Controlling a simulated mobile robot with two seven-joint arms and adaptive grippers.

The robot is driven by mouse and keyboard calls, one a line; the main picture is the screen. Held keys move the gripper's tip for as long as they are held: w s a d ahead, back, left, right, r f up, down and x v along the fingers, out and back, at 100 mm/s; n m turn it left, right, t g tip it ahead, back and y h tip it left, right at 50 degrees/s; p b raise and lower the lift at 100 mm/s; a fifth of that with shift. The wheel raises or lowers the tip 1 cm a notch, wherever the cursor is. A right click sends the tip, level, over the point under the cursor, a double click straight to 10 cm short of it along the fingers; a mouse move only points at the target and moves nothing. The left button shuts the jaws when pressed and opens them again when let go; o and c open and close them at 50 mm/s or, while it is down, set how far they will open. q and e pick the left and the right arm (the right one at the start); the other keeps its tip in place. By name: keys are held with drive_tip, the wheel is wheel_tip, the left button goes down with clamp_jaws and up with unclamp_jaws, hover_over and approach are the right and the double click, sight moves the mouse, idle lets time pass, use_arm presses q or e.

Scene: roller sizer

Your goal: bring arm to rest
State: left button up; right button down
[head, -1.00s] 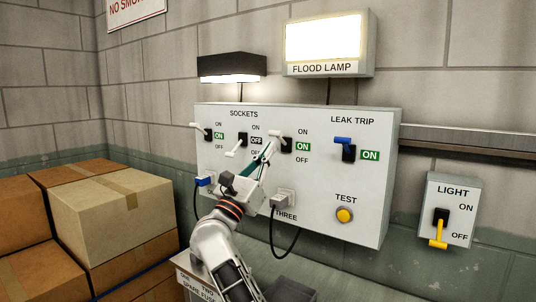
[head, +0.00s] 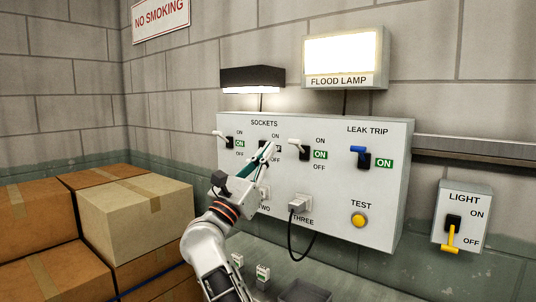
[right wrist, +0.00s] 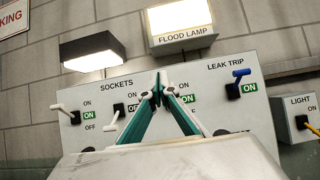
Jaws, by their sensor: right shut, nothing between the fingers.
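My right gripper (head: 268,148) is shut and empty, its teal fingers pointing up in front of the grey sockets panel (head: 340,225). In the head view it covers part of the second socket switch (head: 263,143). The first switch (head: 228,140) and third switch (head: 302,148) have white levers up and green ON signs. In the right wrist view the shut fingertips (right wrist: 161,88) stand before the panel, between the second and third switches; I cannot tell whether they touch it. My left gripper is not in view.
The leak trip switch (head: 361,156) has its blue lever up and shows ON. A yellow test button (head: 358,220) sits below. The light switch (head: 452,235) has its lever down at OFF. The flood lamp (head: 343,55) is lit. Cardboard boxes (head: 140,215) are stacked left.

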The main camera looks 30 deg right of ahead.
drive_tip(key=s+a+f+m+t+y, duration=0.1)
drive_tip(key=a+f+m+t+y, duration=0.35)
drive_tip(key=f+m+y, duration=0.65)
drive_tip(key=s+a+f+m+t+y, duration=0.2)
drive_tip(key=a+f+m+t+y, duration=0.3)
drive_tip(key=f+m, duration=0.65)
drive_tip(key=s+a+f+m+t+y, duration=0.1)
drive_tip(key=a+f+m+t+y, duration=0.2)
drive_tip(key=a+f+m+y, duration=0.85)
drive_tip(key=s+d+f+n+g, duration=0.1)
drive_tip(key=s+f+n+g, duration=0.2)
drive_tip(key=s+f+n, duration=0.2)
drive_tip(key=s+d+f+n+g+h, duration=0.1)
drive_tip(key=s+f+n+g, duration=0.3)
drive_tip(key=s+f, duration=0.7)
drive_tip(key=s+d+f+n+g, duration=0.3)
drive_tip(key=s+f+n, duration=0.4)
drive_tip(key=f, duration=0.9)
drive_tip(key=shift+s+f+g, duration=0.35)
drive_tip(key=shift+s+g, duration=0.2)
drive_tip(key=shift+w+h, duration=0.1)
drive_tip(key=shift+h, duration=0.15)
